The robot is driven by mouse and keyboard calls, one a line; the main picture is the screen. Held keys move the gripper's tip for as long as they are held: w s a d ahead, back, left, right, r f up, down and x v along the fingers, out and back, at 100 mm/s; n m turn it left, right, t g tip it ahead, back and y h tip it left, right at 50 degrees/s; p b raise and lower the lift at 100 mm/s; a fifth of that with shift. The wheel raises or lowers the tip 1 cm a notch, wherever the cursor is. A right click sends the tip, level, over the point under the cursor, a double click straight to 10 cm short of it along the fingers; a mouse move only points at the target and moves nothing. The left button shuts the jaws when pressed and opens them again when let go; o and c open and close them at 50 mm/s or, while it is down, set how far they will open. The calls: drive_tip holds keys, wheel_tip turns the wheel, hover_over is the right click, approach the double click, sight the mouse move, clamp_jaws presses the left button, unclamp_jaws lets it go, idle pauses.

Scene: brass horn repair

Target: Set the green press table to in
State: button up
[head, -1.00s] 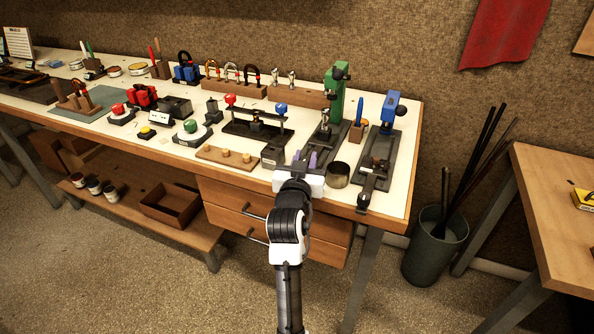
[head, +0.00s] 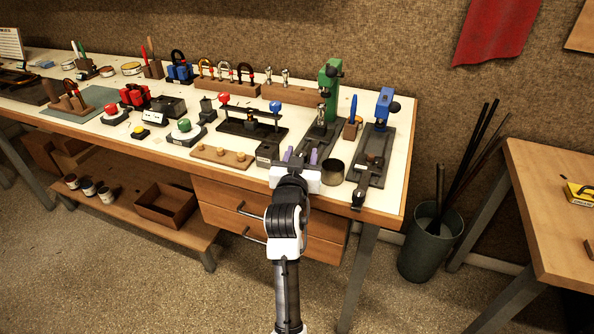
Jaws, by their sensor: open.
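The green press (head: 329,84) stands near the back right of the bench, a green column on a dark base. Its dark sliding table (head: 321,136) runs forward from the column toward the bench's front edge. My gripper (head: 309,157) is at the front end of this press, its purple-tipped fingers pointing at the near end of the table. The jaws are open. My white wrist hides the front end of the press, so I cannot tell whether the fingers touch it.
A blue press (head: 384,105) stands close on the right. A round metal cup (head: 333,172) sits just right of my gripper, and a dark box (head: 267,154) just left. A wooden peg board (head: 222,157) lies farther left. A bin with rods (head: 431,247) stands on the floor.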

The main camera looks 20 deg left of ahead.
drive_tip(key=s+d+b, duration=0.2)
drive_tip(key=s+b, duration=0.1)
drive_tip(key=s, duration=1)
drive_tip(key=shift+o, duration=0.2)
drive_tip(key=shift+w, duration=0.1)
